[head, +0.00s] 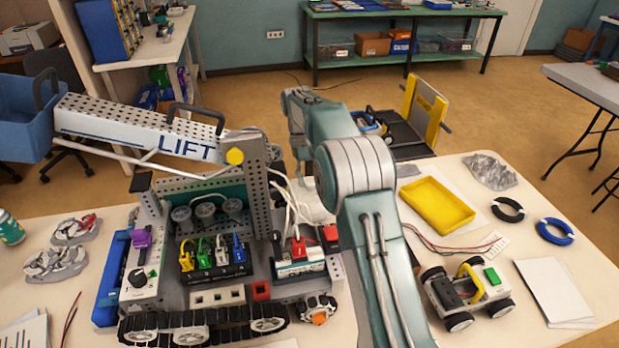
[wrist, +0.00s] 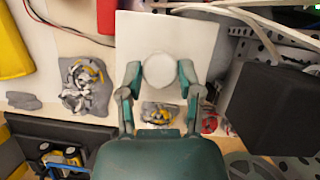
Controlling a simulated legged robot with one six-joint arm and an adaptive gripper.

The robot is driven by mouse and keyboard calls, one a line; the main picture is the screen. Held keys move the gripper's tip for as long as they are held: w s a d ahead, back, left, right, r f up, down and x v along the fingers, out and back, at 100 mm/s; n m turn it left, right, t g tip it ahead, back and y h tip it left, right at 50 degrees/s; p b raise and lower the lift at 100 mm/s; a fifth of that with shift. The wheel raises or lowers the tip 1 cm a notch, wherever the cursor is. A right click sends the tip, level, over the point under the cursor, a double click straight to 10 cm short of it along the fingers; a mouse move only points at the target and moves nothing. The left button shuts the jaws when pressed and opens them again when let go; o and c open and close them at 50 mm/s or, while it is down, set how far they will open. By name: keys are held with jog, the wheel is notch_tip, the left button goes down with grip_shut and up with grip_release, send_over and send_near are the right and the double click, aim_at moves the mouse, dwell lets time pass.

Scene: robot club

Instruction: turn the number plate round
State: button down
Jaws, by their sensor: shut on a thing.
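A white square plate (wrist: 200,32) lies below my gripper in the wrist view; I take it for the number plate, though no number shows. A round white knob (wrist: 158,71) stands out over its middle. My gripper (wrist: 159,88) has one finger on each side of the knob and is shut on it. I cannot tell whether the knob is fixed to the plate. In the head view my own arm hides the gripper and most of the plate.
A large tracked model with a LIFT boom (head: 160,130) fills the table's left side. A yellow tray (head: 437,205), a small wheeled car (head: 468,292), two tape rings and papers lie at right. A dark block (wrist: 268,105) stands close right of the gripper in the wrist view.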

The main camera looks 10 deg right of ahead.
jog(key=n+h, duration=0.1)
jog(key=n, duration=0.2)
jog(key=n+t+h, duration=0.1)
jog(key=n, duration=0.3)
jog(key=shift+a+f, duration=0.1)
jog(key=shift+a, duration=0.1)
jog(key=shift+t, duration=0.3)
jog(key=shift+c, duration=1.4)
grip_release()
jog(key=shift+w+h, duration=0.1)
jog(key=shift+h, duration=0.2)
jog(key=v, duration=1.2)
